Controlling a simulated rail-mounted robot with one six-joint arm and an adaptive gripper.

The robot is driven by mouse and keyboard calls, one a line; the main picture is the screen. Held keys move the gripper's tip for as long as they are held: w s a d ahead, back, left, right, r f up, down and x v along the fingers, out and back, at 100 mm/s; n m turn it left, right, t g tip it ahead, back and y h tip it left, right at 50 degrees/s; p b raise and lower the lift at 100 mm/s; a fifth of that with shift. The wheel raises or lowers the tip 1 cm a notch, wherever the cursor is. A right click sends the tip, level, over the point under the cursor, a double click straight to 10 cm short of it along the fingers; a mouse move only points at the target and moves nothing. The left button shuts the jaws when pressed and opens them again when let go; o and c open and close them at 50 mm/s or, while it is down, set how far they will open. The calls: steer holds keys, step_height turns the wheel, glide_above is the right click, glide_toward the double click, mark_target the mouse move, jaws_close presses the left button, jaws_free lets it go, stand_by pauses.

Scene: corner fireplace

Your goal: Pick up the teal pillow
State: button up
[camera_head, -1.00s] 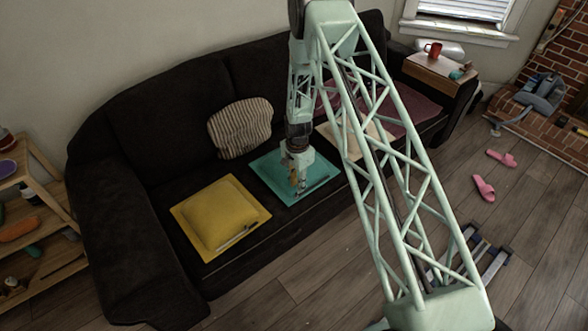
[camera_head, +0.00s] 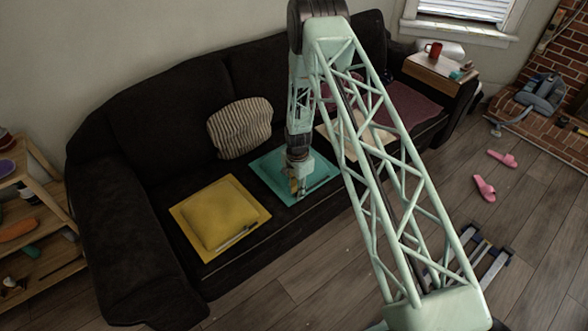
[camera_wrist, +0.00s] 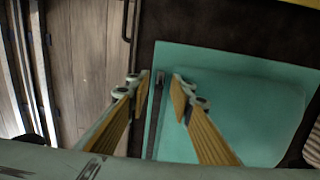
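The teal pillow (camera_head: 268,172) lies flat on the seat of the dark sofa, right of the yellow pillow. It has a raised middle and a flat border. In the wrist view the teal pillow (camera_wrist: 245,115) fills the right half. My gripper (camera_head: 297,192) points down at the pillow's front border. In the wrist view my gripper (camera_wrist: 160,84) has its two fingers apart, one on each side of the pillow's edge line, with a dark strip showing between them. Whether the fingertips touch the pillow cannot be told. My arm hides part of the pillow.
The yellow pillow (camera_head: 220,214) lies to the left and a striped pillow (camera_head: 240,128) leans on the sofa back (camera_head: 165,105). A cream pillow (camera_head: 345,133) lies to the right, partly behind my arm. Pink slippers (camera_head: 484,188) lie on the open wooden floor.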

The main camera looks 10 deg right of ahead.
steer(key=shift+c, duration=0.9)
jaws_close()
steer(key=shift+r, duration=0.15)
steer(key=shift+r+p, duration=0.3)
steer(key=shift+r, duration=1.05)
steer(key=s+d+r+p, duration=0.1)
steer(key=s+d+r, duration=0.1)
steer(key=s, duration=1.3)
steer(key=shift+s, duration=0.4)
steer(key=shift+d, duration=0.1)
